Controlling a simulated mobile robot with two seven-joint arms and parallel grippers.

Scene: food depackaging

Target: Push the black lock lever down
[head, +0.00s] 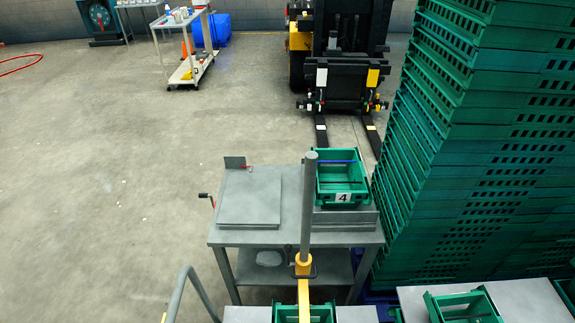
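A small dark lever with a red part (206,197) sticks out at the left edge of the grey metal table (225,236). A yellow collar (303,265) with a thin dark handle around it sits at the foot of an upright grey post (308,200) in front of the table. I cannot tell which of these, if either, is the black lock lever. Neither of my grippers shows in the head view.
A green crate marked 4 (342,181) sits on the table's right side, beside a flat grey plate (250,198). Tall green crate stacks (480,150) crowd the right. A forklift (340,60) stands behind; a cart (190,68) stands far left. The left floor is largely clear.

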